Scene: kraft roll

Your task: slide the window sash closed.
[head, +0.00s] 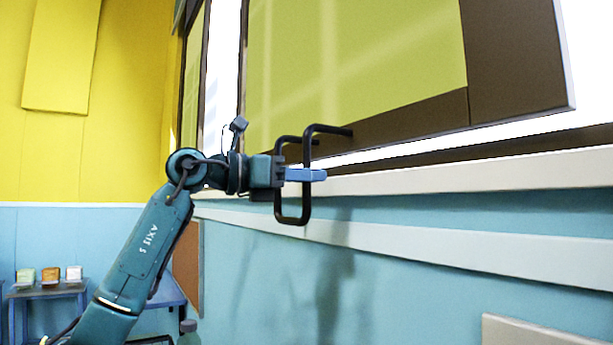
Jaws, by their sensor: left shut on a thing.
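The window sash (518,62) has a brown frame around a yellow-green pane and stands at the upper right. Its right edge stands out, with bright gaps at its right and below it. A black U-shaped handle (306,158) hangs from its lower rail, near the middle of the view. My left gripper (306,175) reaches in from the left, and its blue fingers are shut on the handle's upright bar. The far finger is mostly hidden. My right gripper is out of view.
A cream window sill (480,173) runs below the sash, with a pale rail (450,253) lower on the blue wall. A small table (47,291) with several small blocks stands at the lower left. A pale panel edge (530,333) shows at the bottom right.

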